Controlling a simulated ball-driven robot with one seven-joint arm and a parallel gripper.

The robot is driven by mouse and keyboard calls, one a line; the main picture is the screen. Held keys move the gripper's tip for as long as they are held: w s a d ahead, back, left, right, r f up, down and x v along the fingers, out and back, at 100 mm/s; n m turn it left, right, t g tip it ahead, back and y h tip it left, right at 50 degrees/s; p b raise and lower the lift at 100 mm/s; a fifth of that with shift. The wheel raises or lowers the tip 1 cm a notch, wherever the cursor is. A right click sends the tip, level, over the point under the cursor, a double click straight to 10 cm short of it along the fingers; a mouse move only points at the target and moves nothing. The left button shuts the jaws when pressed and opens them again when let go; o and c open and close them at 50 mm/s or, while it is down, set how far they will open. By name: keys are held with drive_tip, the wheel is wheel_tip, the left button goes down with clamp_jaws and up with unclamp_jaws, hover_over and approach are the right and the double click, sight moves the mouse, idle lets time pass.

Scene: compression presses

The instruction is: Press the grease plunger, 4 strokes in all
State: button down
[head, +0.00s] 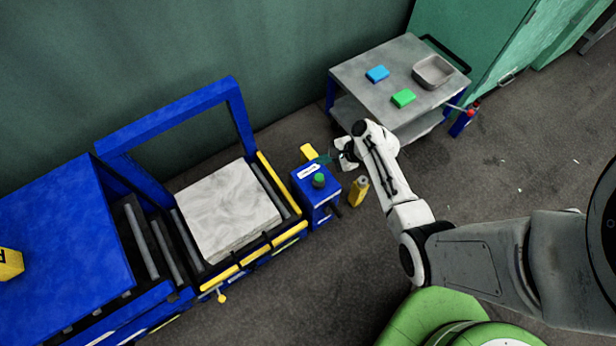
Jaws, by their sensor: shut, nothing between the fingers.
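A blue box (318,208) with a white label stands at the end of the roller frame. A round green knob (319,180) sits on its top; I cannot tell for sure whether it is the grease plunger. My gripper (322,160) is shut and empty, just behind and right of the green knob, near the yellow part. It appears apart from the knob; contact with the box is too small to tell. My gripper's fingers are partly hidden by my wrist.
A yellow bottle-like object (358,190) stands right of the box. A blue press frame (237,110) and a pale block (225,205) on rollers lie left. A grey cart (372,62) holds blue and green blocks and a tray. Open floor lies to the right.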

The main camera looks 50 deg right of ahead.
drive_tip(key=shift+f, duration=0.15)
drive_tip(key=b, duration=0.8)
approach(316, 177)
drive_tip(key=w, duration=0.1)
drive_tip(key=w+a+f, duration=0.1)
drive_tip(key=w, duration=0.1)
drive_tip(key=w+a+f, duration=0.1)
drive_tip(key=shift+w+f, duration=0.25)
drive_tip(key=shift+w, duration=0.15)
idle(1.1)
drive_tip(key=shift+f+b, duration=0.4)
drive_tip(key=shift+f+b, duration=0.75)
drive_tip(key=shift+f, duration=0.15)
idle(1.1)
drive_tip(key=shift+r, duration=0.1)
drive_tip(key=shift+r+p, duration=1.2)
drive_tip(key=shift+p, duration=0.15)
wheel_tip(316, 177, up, 5)
drive_tip(key=p, duration=0.5)
